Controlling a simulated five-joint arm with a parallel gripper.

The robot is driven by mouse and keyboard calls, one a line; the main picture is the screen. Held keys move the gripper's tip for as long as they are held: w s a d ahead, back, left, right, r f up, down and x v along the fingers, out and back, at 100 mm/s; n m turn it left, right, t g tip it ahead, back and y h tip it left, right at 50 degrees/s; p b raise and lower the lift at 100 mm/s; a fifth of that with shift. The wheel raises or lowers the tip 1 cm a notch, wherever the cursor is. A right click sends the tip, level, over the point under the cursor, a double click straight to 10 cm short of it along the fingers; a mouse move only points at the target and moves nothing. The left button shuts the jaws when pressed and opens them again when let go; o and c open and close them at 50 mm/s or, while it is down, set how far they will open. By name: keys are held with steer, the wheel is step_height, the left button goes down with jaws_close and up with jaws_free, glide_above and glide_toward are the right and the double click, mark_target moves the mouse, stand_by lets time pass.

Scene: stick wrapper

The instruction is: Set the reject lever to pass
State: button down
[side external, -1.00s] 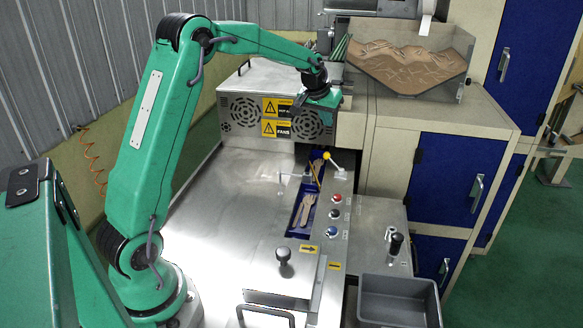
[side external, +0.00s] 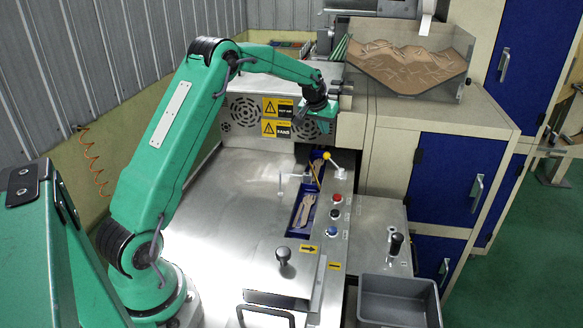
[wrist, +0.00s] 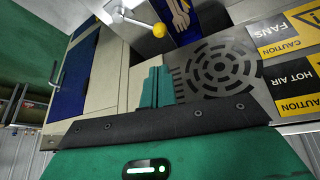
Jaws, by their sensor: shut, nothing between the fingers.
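The reject lever is a thin metal rod with a yellow ball knob (side external: 327,156), beside the channel at the right of the steel table. In the side view the knob leans up and to the left from its pivot. The knob also shows at the top of the wrist view (wrist: 159,30), beyond my fingertips. My gripper (side external: 326,127) hangs in front of the fan panel, above the lever and apart from it. In the wrist view its teal fingers (wrist: 156,84) are together and hold nothing. Any pass marking is too small to read.
The fan panel with yellow caution labels (side external: 276,128) stands right behind my gripper. The blue channel (side external: 298,222) holds wooden pieces. Red, black and blue buttons (side external: 335,214) line its right side. A grey bin (side external: 398,302) stands at front right. The left tabletop is clear.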

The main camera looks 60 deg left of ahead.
mark_target(333, 163)
steer(key=shift+f, duration=0.1)
steer(key=shift+a+x, duration=0.1)
steer(key=shift+x, duration=2.35)
steer(key=shift+a+x, duration=0.15)
steer(key=shift+x, duration=2.3)
